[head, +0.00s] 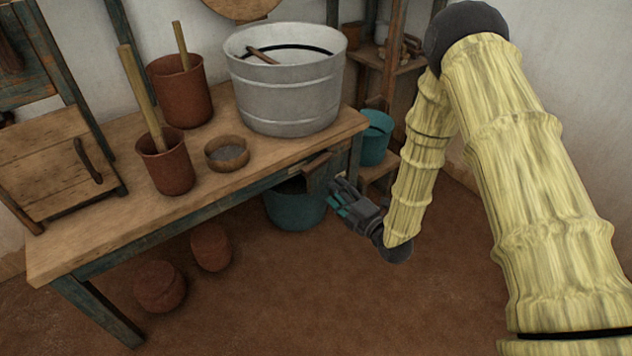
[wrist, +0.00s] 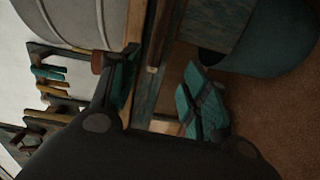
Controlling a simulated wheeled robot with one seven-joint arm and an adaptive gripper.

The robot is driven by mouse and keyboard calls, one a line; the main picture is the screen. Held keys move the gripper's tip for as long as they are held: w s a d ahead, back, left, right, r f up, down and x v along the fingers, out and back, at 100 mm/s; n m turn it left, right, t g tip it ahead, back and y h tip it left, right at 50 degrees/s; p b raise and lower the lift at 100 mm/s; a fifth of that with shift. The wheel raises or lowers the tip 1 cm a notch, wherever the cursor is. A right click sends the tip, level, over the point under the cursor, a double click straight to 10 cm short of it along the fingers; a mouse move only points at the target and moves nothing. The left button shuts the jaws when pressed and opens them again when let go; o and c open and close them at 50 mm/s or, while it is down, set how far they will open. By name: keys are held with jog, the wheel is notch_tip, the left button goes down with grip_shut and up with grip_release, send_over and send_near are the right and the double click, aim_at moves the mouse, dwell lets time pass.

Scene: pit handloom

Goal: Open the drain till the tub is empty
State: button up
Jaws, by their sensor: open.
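The grey metal tub (head: 290,95) stands upright at the right end of the wooden table, with a dark ring line and a wooden handle inside its rim. Its curved wall also shows at the top left of the wrist view (wrist: 75,20). I cannot make out the water level. A wooden spout-like piece (head: 317,166) juts from the table's front edge below the tub; the drain itself is not clearly seen. My gripper (head: 338,197) is open and empty, just in front of and below that piece. In the wrist view, the fingers (wrist: 160,65) are spread, with teal pads.
A teal bucket (head: 292,207) sits on the floor under the spout-like piece. Another teal bucket (head: 374,140) is by the shelf. Two clay pots with sticks (head: 180,95) and a small bowl (head: 227,154) stand on the table (head: 110,225). The front floor is clear.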

aim_at(314, 169)
jog(key=shift+n, duration=0.4)
jog(key=b+x, duration=0.1)
jog(key=x, duration=0.2)
jog(key=b+x, duration=0.1)
jog(key=x, duration=0.3)
jog(key=b+x, duration=0.1)
jog(key=x, duration=0.3)
jog(key=shift+w+a+r+b, duration=0.1)
jog(key=shift+a+r+b, duration=0.05)
jog(key=shift+r+b, duration=0.25)
jog(key=shift+c, duration=0.3)
jog(key=shift+f, duration=0.1)
grip_shut()
